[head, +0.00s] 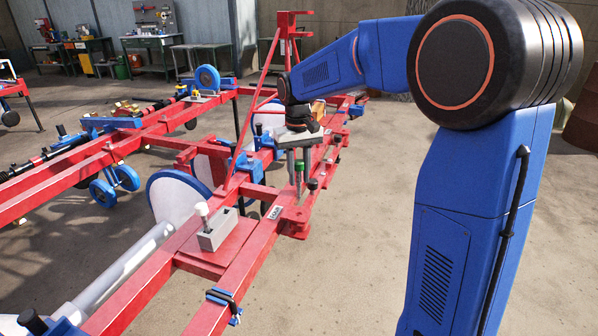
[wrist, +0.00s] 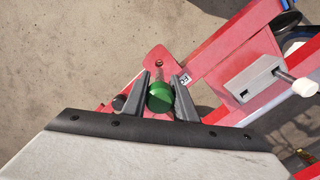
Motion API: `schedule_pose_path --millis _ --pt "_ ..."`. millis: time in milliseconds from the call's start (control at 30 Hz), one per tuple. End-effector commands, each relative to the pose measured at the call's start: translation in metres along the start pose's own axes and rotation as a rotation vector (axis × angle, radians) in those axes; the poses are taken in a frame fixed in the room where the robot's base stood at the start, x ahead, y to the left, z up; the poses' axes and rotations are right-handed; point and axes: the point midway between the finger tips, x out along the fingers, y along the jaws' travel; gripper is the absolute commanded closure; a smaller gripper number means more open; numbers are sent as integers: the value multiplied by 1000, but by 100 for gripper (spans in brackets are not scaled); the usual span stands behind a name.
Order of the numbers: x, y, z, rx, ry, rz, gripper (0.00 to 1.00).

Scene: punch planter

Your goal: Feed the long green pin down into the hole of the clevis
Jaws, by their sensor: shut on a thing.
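The long green pin (head: 299,166) hangs upright in my gripper (head: 299,172), its green head between the fingers and its shaft pointing down. In the wrist view the round green head (wrist: 160,97) sits between the two dark fingers of my gripper (wrist: 160,85). The red clevis (head: 296,228) sticks out from the side of the red frame, below the pin in the head view. In the wrist view the clevis's rounded tab (wrist: 157,60) shows a small dark hole, beyond the green head. The pin's lower tip is hidden in the wrist view, and I cannot tell its exact gap to the clevis.
A grey block (head: 218,231) holding a white-topped pin (head: 202,211) stands on the red frame (head: 150,270). A small label plate (head: 275,212) lies near the clevis. Red beams and a slanted brace stand close to my arm. The concrete floor at right is open.

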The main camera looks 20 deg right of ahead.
Motion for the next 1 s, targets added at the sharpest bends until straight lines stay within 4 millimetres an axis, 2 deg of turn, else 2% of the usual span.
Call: schedule_pose_path --millis 500,1000 --pt "38 0 -2 0 -1 0 100" --pt "45 0 -2 0 0 0 100"
